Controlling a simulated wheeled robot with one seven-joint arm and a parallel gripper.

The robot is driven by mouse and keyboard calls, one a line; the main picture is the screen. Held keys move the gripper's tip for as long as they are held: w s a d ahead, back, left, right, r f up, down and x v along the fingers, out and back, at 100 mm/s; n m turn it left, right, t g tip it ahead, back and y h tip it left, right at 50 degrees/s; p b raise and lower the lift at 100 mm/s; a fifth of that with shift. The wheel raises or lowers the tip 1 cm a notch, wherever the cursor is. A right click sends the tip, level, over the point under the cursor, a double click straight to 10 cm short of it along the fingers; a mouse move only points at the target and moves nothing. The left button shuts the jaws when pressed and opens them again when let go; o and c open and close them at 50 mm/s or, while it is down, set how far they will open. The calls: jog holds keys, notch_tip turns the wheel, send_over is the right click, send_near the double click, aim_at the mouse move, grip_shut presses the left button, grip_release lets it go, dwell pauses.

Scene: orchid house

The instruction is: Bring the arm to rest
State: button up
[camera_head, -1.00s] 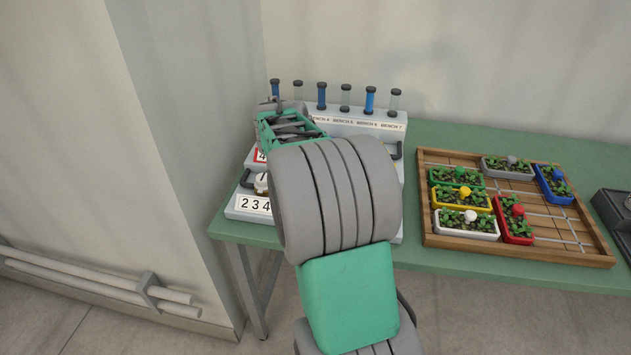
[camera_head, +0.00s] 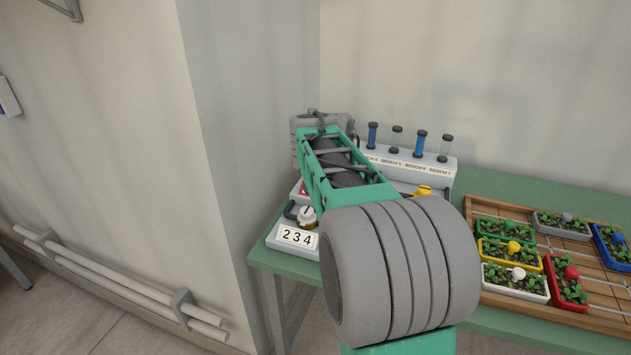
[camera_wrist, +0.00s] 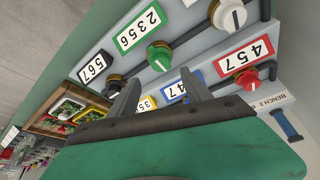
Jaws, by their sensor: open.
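My arm (camera_head: 400,270) reaches over the left end of the green bench in the head view and covers much of the valve panel (camera_head: 450,172). My gripper is hidden there. In the wrist view my gripper (camera_wrist: 160,77) is open, with two dark fingers apart and nothing between them. Beyond the fingers is the panel, with a green knob (camera_wrist: 160,56) under label 2356, a red knob (camera_wrist: 248,77) by label 457, a white knob (camera_wrist: 232,17) and a black knob (camera_wrist: 115,86) by label 567. Whether the fingers touch the panel, I cannot tell.
A wooden tray (camera_head: 470,212) with several coloured planters stands on the bench (camera_head: 262,262) to the right. Several tubes (camera_head: 420,143) stand along the panel's back. A wall corner (camera_head: 225,160) is close on the left, with white pipes (camera_head: 130,290) low along it.

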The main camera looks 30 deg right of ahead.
jog(key=a+f+n, duration=0.1)
jog(key=f+n, duration=0.1)
jog(key=s+a+f+n+y, duration=0.1)
jog(key=a+f+n, duration=0.1)
jog(key=s+a+f+n, duration=0.1)
jog(key=a+f+n, duration=0.1)
jog(key=f, duration=0.1)
jog(key=shift+a+f+n, duration=0.1)
jog(key=shift+a+n, duration=0.15)
jog(key=shift+n, duration=0.05)
jog(key=s+a+n+y+p, duration=0.2)
jog(key=s+a+n, duration=0.15)
jog(key=a, duration=0.45)
jog(key=s+a+n+y+p, duration=0.1)
jog(key=s+a+n, duration=0.2)
jog(key=s+a, duration=0.35)
jog(key=w+a+r+n+t+p, duration=0.1)
jog(key=a+r+n+t+p, duration=0.1)
jog(key=a+r, duration=0.5)
jog(key=shift+w+a+p, duration=0.3)
jog(key=shift+w+a, duration=0.1)
